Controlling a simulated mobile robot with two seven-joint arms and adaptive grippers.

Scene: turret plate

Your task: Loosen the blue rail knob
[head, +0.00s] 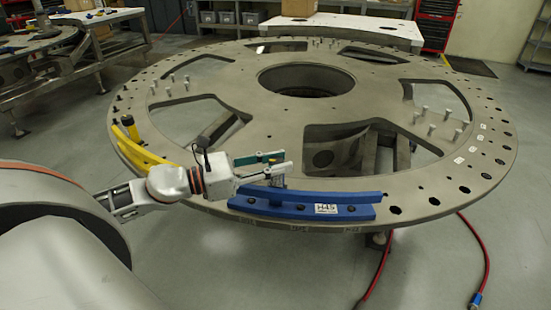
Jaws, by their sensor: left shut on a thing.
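The blue rail (350,210) is a curved bar with a white label, lying along the near edge of the turret plate (420,185). My left gripper (277,173) reaches in from the left, just above and behind the left half of the rail. Its fingers are shut on the blue rail knob, which they mostly hide. Only a small grey part shows under the fingertips, so I cannot tell how tight the knob is. My right gripper is out of view.
A yellow rail (150,152) with a yellow and black knob (130,127) lies along the plate's left edge. Several metal pins stand on the plate around its large openings. A red hose (484,250) lies on the floor at right.

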